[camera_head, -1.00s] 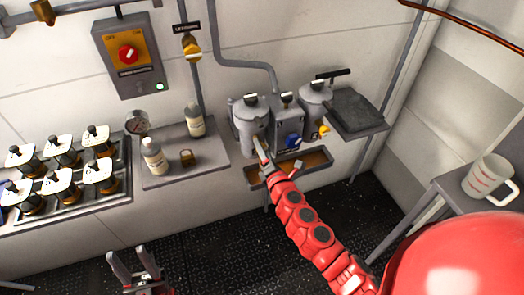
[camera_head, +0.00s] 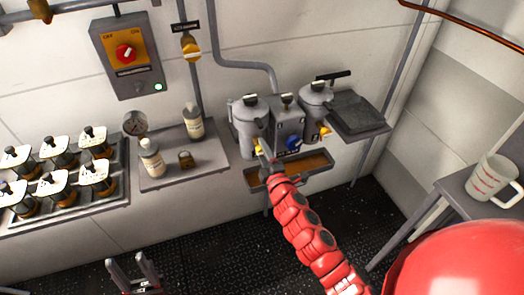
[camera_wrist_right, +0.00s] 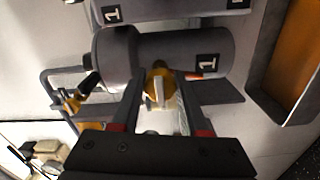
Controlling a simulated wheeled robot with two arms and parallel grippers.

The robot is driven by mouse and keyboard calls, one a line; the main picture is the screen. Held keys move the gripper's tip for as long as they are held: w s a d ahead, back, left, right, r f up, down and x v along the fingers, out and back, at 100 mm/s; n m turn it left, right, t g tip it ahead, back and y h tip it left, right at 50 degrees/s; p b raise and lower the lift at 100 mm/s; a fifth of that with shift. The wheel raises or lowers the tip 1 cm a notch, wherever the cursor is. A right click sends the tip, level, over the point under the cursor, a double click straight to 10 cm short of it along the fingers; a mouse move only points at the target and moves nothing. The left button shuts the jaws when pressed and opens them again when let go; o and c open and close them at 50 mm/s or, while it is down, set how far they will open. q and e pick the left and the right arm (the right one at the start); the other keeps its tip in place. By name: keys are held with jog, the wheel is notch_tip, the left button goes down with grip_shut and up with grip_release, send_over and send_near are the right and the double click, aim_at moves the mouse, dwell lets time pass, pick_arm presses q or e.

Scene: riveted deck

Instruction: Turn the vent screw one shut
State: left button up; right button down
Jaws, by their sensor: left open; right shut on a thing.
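The left grey canister (camera_head: 247,112) of a pair hangs on the back wall. In the right wrist view the canister marked 1 (camera_wrist_right: 180,50) fills the upper middle. Its yellow knob, which I take for vent screw one (camera_wrist_right: 158,78), has a pale bar across it and sits between my right fingers (camera_wrist_right: 160,108). In the head view my right gripper (camera_head: 266,160) is at the knob, low on that canister's front, and partly covers it. It is shut on the knob. My left gripper (camera_head: 135,268) is open and empty, low at the left, far from the canisters.
A grey box with a blue knob (camera_head: 293,142) stands between the canisters. An orange-floored tray (camera_head: 315,163) lies below. A shelf (camera_head: 215,160) with bottles is to the left, a dark slab (camera_head: 355,112) to the right. A mug (camera_head: 492,178) stands far right.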

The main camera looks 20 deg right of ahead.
jog(key=shift+f, duration=0.1)
dwell(0.5)
jog(key=shift+c, duration=2.1)
grip_release()
jog(key=shift+s, duration=0.1)
jog(key=shift+s+d, duration=0.1)
jog(key=shift+s, duration=0.15)
jog(key=s+b, duration=0.1)
jog(key=s, duration=1.5)
jog(key=shift+s+d, duration=0.2)
jog(key=shift+s, duration=0.15)
